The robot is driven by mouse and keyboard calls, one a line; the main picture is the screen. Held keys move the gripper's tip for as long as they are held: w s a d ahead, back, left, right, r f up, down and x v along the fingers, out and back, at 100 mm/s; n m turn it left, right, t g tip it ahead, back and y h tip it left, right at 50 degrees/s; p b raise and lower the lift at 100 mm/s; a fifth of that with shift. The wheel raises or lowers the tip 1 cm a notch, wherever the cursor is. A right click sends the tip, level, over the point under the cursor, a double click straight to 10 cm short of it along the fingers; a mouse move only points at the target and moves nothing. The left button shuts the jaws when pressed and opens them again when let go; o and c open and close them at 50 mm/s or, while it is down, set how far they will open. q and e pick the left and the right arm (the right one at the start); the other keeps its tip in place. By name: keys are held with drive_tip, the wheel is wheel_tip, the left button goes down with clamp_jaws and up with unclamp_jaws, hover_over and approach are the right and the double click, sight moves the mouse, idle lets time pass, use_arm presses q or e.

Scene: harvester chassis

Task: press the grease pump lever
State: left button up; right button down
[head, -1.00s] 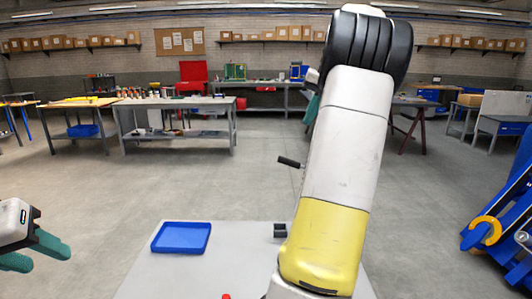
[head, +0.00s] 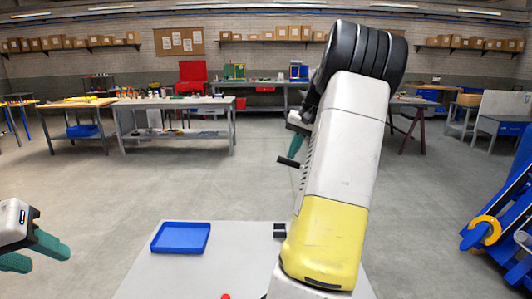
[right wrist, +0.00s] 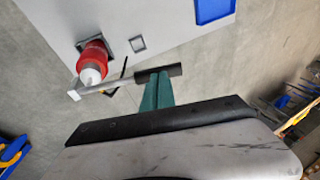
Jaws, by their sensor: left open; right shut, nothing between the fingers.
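The grease pump (right wrist: 92,62) is a red cylinder with a pale cap, near the grey table's edge in the right wrist view. Its lever (right wrist: 115,83) is a grey rod ending in a black grip (right wrist: 174,71). The grip (head: 288,162) also shows beyond the table in the head view. My right gripper (right wrist: 157,76) is shut and empty, its teal fingertips overlapping the grip in the wrist view. In the head view the right gripper (head: 294,148) appears just above the grip; contact is unclear. My left gripper (head: 42,256) is open at the far left, away from the pump.
The grey table (head: 160,280) holds a blue tray (head: 181,238) and a small black block (head: 280,230). A red knob (head: 226,296) shows at the bottom edge. Blue machinery (head: 500,220) stands at the right. Open floor lies beyond the table, before the workbenches.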

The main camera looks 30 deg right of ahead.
drive_tip(key=shift+w+f, duration=0.1)
drive_tip(key=shift+f, duration=0.15)
drive_tip(key=shift+a, duration=0.1)
drive_tip(key=shift+w+a+f+g+h, duration=0.3)
drive_tip(key=shift+a+f+h, duration=0.1)
drive_tip(key=shift+f, duration=0.2)
wheel_tip(320, 180, down, 8)
drive_tip(key=a+g+h, duration=0.1)
drive_tip(key=g+h, duration=0.1)
drive_tip(key=h, duration=0.1)
drive_tip(key=shift+w+a+f+n+h, duration=0.15)
drive_tip(key=shift+w+a+n+h, duration=0.15)
drive_tip(key=shift+w, duration=0.05)
drive_tip(key=shift+s+f, duration=0.1)
drive_tip(key=w+a+v, duration=0.1)
drive_tip(key=v, duration=1.3)
drive_tip(key=shift+w+r, duration=0.2)
drive_tip(key=shift+r, duration=0.15)
